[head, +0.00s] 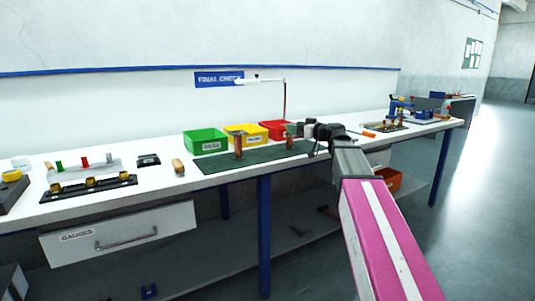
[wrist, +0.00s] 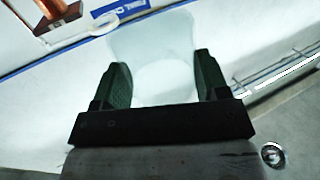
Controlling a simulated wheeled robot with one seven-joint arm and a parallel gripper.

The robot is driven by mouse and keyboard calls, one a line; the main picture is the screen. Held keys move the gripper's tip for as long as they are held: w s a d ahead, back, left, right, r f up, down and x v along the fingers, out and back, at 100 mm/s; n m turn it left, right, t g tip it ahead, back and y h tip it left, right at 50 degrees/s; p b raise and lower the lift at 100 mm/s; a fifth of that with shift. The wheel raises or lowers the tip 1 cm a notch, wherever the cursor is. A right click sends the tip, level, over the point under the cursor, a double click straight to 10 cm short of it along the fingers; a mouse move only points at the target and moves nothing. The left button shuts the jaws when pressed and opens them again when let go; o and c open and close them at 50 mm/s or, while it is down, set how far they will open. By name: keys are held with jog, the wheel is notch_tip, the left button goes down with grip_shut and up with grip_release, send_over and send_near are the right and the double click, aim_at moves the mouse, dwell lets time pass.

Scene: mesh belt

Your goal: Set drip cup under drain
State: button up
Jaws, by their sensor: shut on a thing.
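A pale, translucent cup (wrist: 152,48) fills the space between the two green finger pads of my gripper (wrist: 160,68) in the wrist view. The fingers are shut on its sides. In the head view my gripper (head: 306,129) is over the right part of the dark green mat (head: 215,167); the cup cannot be made out there. A copper upright on a square base (wrist: 62,14) shows at the top left of the wrist view, apart from the cup. In the head view a copper upright (head: 239,147) stands on the mat's left part. I cannot tell which part is the drain.
Green (head: 206,141), yellow (head: 246,134) and red (head: 275,129) bins line the mat's back edge. A lamp (head: 285,100) rises behind them. A wooden block (head: 178,167) and a black fixture rail (head: 88,188) lie to the left. Tools and blue parts (head: 402,108) occupy the bench's right end.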

jog(key=w+a+f, duration=0.2)
jog(key=a, duration=0.1)
jog(key=w+a+f, duration=0.2)
jog(key=a, duration=0.1)
jog(key=w+a+f, duration=0.1)
jog(key=a+f, duration=0.1)
jog(key=a, duration=0.1)
jog(key=shift+w+a+f, duration=0.2)
jog(key=shift+w+f, duration=0.05)
jog(key=shift+w, duration=0.15)
jog(key=shift+a+f, duration=0.15)
jog(key=shift+f, duration=2)
jog(key=shift+f, duration=0.1)
jog(key=o, duration=0.9)
jog(key=v, duration=1.2)
